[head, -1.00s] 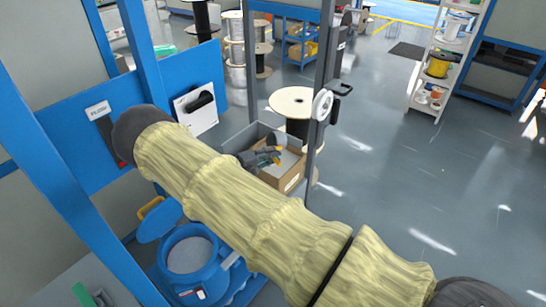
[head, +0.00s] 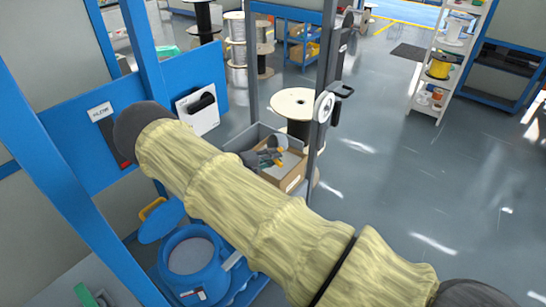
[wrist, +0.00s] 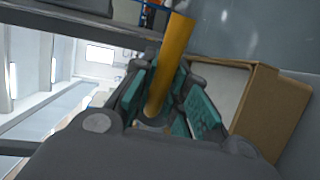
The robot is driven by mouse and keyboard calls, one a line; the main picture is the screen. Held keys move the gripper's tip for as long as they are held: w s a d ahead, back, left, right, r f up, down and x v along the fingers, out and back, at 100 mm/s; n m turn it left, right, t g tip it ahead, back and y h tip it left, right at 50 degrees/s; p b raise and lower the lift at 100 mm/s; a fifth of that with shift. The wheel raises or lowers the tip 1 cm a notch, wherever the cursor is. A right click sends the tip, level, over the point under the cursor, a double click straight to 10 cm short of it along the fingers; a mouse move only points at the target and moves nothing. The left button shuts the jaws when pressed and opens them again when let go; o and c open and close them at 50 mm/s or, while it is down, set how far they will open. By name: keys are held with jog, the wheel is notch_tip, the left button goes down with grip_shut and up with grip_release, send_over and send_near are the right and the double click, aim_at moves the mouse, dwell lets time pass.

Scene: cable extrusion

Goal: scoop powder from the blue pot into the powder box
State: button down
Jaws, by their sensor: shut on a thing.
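The blue pot (head: 192,277) stands open at the lower left in the head view, with pale powder (head: 190,255) inside. The powder box (head: 293,181) is an open cardboard box with a pale inside, in the middle of the head view; a cardboard box also shows at the right in the wrist view (wrist: 277,118). My gripper (head: 274,156) is over this box. In the wrist view my gripper (wrist: 160,110) is shut on an orange handle (wrist: 172,65), seemingly the scoop's. The scoop's bowl and any powder in it cannot be made out.
The pot's blue lid (head: 161,221) is swung aside. A grey bin (head: 240,139) stands against the box. A blue post (head: 150,85) and a dark upright (head: 325,75) flank the area. A cable spool (head: 294,102) stands behind; floor at right is clear.

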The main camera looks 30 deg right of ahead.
notch_tip(320, 180, up, 3)
jog(key=y+p, duration=0.4)
jog(key=shift+f+y, duration=0.1)
jog(key=shift+y, duration=0.3)
jog(key=y+p, duration=0.1)
jog(key=p, duration=0.1)
jog(key=r+y+p, duration=0.1)
jog(key=y, duration=0.1)
jog(key=shift+d+r+y+p, duration=0.1)
jog(key=shift+r+y+p, duration=0.05)
jog(key=shift+y+p, duration=0.2)
jog(key=shift+r+y+p, duration=0.3)
jog(key=shift+y+p, duration=0.4)
jog(key=shift+p, duration=0.1)
jog(key=shift+r+y+p, duration=0.25)
jog(key=shift+y+p, duration=0.4)
jog(key=shift+p, duration=0.15)
jog(key=shift+f, duration=0.1)
jog(key=shift+r+g+y, duration=0.3)
jog(key=shift+r+y, duration=0.05)
jog(key=shift+y, duration=0.75)
jog(key=shift+r, duration=0.1)
